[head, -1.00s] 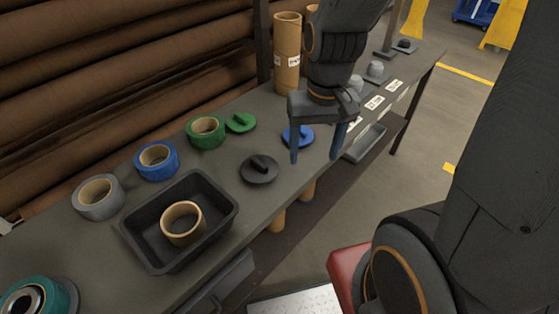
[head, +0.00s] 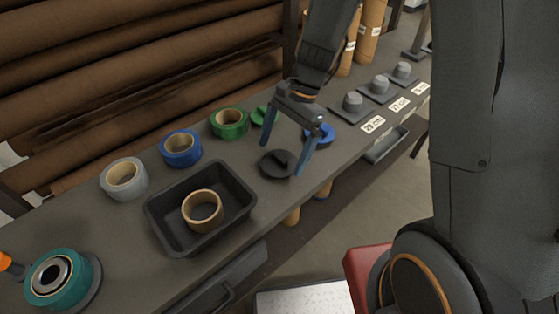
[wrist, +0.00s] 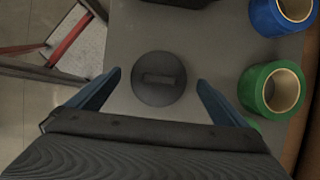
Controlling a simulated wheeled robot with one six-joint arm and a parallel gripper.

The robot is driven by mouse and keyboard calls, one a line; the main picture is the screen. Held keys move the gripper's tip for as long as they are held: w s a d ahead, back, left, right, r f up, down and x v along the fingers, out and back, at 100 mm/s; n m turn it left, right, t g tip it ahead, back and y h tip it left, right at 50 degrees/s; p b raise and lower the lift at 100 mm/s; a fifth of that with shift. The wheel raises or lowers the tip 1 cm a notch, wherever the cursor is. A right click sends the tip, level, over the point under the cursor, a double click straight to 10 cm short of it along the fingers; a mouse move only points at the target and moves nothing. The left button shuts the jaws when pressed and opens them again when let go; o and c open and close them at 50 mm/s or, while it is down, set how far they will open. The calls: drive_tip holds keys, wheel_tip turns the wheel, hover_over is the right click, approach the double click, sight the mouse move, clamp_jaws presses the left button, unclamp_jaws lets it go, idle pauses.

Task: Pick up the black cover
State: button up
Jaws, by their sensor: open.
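The black cover (head: 277,164) is a flat round disc with a raised bar handle, lying on the grey table. It also shows in the wrist view (wrist: 159,79), with its bar running roughly left to right. My gripper (head: 283,158) is open and empty, its two blue-grey fingers pointing down at the cover. In the wrist view, the fingers (wrist: 158,78) stand to the left and right of the cover, apart from it. How high the fingertips are above the table is hard to tell.
A blue cover (head: 322,133) and a green cover (head: 260,115) lie close to my fingers. Green (head: 229,123), blue (head: 181,148) and grey (head: 123,179) tape rolls line the back. A black tray (head: 160,213) holding a tan roll (head: 202,210) stands left of the black cover.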

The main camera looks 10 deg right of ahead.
sight(279, 163)
drive_tip(key=shift+x, duration=1.45)
drive_tip(key=shift+c, duration=0.2)
drive_tip(key=c, duration=1)
